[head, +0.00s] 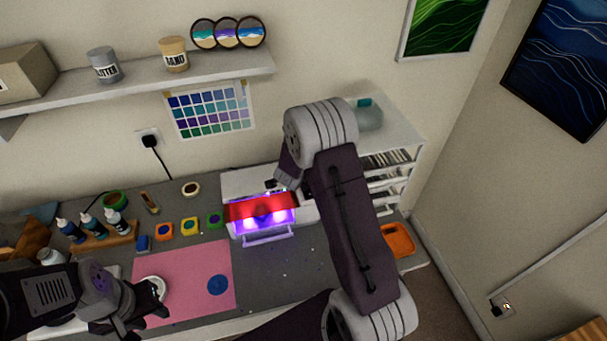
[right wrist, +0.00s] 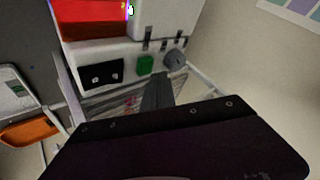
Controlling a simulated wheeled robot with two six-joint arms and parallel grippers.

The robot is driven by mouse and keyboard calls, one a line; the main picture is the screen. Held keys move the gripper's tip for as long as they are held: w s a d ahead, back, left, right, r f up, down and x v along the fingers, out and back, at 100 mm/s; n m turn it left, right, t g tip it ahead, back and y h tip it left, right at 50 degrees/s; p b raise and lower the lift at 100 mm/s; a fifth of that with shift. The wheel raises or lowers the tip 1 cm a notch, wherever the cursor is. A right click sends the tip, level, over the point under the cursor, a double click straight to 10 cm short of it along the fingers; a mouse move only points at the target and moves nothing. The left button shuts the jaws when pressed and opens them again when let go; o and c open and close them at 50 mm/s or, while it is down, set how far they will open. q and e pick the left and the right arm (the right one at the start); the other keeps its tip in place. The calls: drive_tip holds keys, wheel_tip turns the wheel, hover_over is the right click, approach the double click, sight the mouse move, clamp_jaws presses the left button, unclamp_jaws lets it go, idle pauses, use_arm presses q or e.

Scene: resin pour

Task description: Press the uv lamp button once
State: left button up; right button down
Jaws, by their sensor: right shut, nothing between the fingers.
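The UV lamp (head: 262,207) stands on the bench with a red shield and a violet glow beneath it. In the right wrist view, its red shield (right wrist: 92,18) is at the top left. The green button (right wrist: 145,65) is on the white panel, between a black switch plate and a grey knob. My right gripper (right wrist: 158,92) is shut and empty, its fingertips just below the button and knob; contact cannot be told. In the head view, my right gripper (head: 283,182) is behind the lamp, partly hidden by my arm. My left gripper (head: 157,290) looks open above the pink mat.
A pink mat (head: 190,262) with a blue disc lies on the bench. Small coloured pots (head: 189,226) and dropper bottles (head: 90,222) stand to the left. An orange tray (head: 398,240) is at the right. A drawer unit (head: 385,160) stands behind my right arm.

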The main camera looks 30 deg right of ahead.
wheel_tip(320, 180, up, 5)
drive_tip(key=p, duration=0.5)
drive_tip(key=shift+r, duration=0.1)
idle(0.7)
